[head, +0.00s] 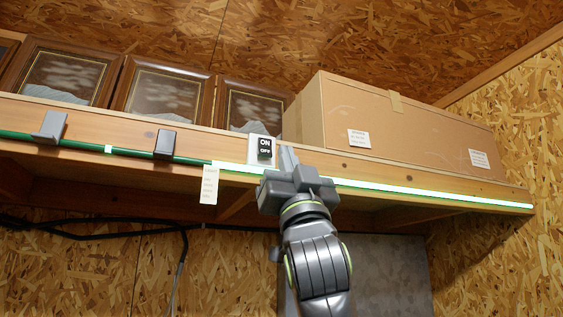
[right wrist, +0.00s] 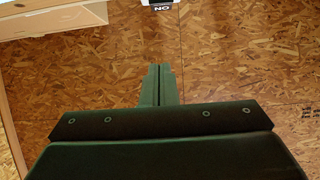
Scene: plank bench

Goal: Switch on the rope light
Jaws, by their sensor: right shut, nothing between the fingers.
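The rope light (head: 430,193) runs along the front edge of the wooden shelf. Its right part glows bright white-green; the left part is a dark green cord. The switch (head: 264,149), a black ON/OFF block on a light plate, is on the shelf front near the middle. Its ON label also shows at the top edge of the right wrist view (right wrist: 162,8). My right gripper (head: 287,158) is shut and empty, its fingertips just right of the switch in the head view. I cannot tell whether they touch it. My left gripper is not in view.
A long cardboard box (head: 395,125) sits on the shelf at right. Framed pictures (head: 160,95) lean at left. Grey clips (head: 164,143) stick out from the shelf front, and a paper tag (head: 209,185) hangs there. A black cable (head: 110,232) runs below.

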